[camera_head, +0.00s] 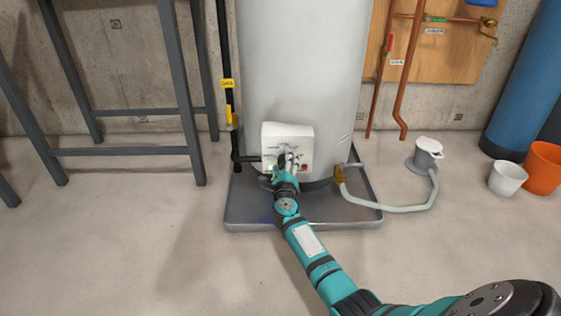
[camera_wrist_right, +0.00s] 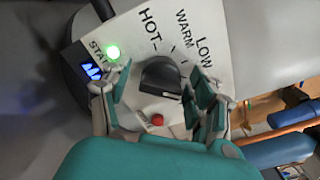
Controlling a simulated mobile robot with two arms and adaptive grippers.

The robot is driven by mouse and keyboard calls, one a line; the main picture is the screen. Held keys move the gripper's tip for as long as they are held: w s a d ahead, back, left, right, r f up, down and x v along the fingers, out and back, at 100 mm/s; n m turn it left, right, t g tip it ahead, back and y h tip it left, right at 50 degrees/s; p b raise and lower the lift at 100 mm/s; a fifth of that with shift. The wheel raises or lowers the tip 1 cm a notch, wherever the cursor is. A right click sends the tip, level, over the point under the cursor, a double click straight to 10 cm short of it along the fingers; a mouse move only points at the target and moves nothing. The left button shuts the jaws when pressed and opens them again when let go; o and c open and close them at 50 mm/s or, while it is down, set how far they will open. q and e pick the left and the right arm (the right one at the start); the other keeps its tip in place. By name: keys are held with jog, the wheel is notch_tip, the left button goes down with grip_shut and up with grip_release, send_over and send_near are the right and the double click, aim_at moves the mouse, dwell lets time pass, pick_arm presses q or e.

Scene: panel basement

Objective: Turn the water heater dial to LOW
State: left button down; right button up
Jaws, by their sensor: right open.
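The water heater (camera_head: 300,80) is a tall pale grey tank with a white control box (camera_head: 300,135) low on its front. In the right wrist view, the black dial (camera_wrist_right: 162,76) sits on the white panel, with the words HOT, WARM and LOW printed around it. I cannot tell for sure which word its pointer faces. My right gripper (camera_head: 286,170) is at the box front; in the wrist view its open fingers (camera_wrist_right: 160,86) stand on either side of the dial, with visible gaps. In the head view the gripper hides the dial. My left gripper is not in view.
A green light (camera_wrist_right: 113,52), a blue display (camera_wrist_right: 92,71) and a red button (camera_wrist_right: 157,119) are near the dial. The heater stands in a grey drain pan (camera_head: 245,212). A hose (camera_head: 400,208) runs to a floor drain (camera_head: 424,158). A metal rack (camera_head: 125,150) stands left.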

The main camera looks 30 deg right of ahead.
jog(key=shift+c, duration=0.2)
jog(key=c, duration=1.1)
jog(key=shift+r, duration=0.1)
